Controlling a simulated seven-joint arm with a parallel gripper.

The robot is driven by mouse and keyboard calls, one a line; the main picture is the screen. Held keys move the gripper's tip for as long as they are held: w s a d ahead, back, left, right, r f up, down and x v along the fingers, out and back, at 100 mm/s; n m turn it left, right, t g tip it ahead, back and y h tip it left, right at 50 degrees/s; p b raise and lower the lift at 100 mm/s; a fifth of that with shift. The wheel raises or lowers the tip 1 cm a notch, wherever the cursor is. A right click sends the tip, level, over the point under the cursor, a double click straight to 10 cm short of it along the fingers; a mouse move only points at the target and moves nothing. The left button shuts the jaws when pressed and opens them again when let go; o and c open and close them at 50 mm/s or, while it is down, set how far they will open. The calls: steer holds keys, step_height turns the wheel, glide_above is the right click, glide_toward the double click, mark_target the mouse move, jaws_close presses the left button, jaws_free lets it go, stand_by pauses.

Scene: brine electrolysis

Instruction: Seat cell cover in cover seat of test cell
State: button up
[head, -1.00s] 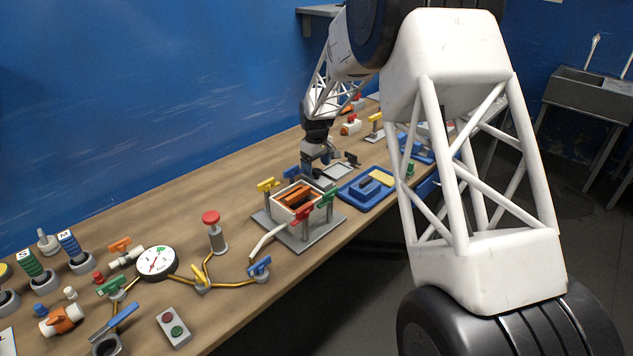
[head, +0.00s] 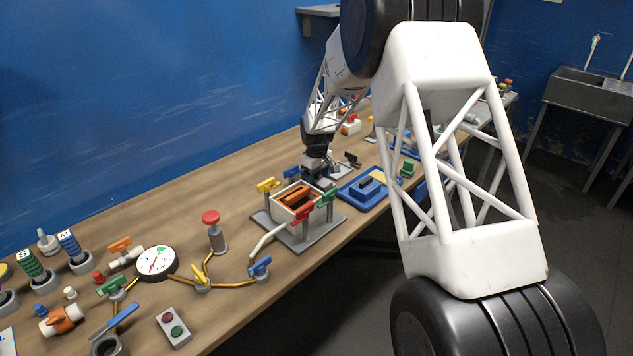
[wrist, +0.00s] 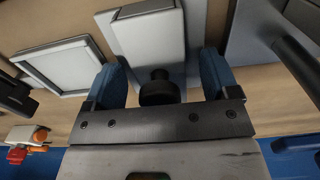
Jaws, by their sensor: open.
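The test cell (head: 283,211) is a white, open-topped box with orange parts inside, standing on a grey base plate in the head view. Its cover seat cannot be made out clearly. In the wrist view a pale grey block with a black round knob (wrist: 159,88) looks like the cell cover (wrist: 148,40). My gripper (wrist: 161,84) is open, with one blue fingertip on each side of the knob and gaps visible between. In the head view my gripper (head: 318,176) is low over the bench, just behind the test cell, and hides the cover.
A grey rimmed tray (wrist: 64,66) lies beside the cover in the wrist view. Red, green, yellow and blue valve handles surround the cell; the red one (head: 303,213) is at its front. A blue tray (head: 352,197) is to the right. A blue wall (head: 130,90) backs the bench.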

steer(key=c, duration=1.1)
steer(key=shift+r, duration=5)
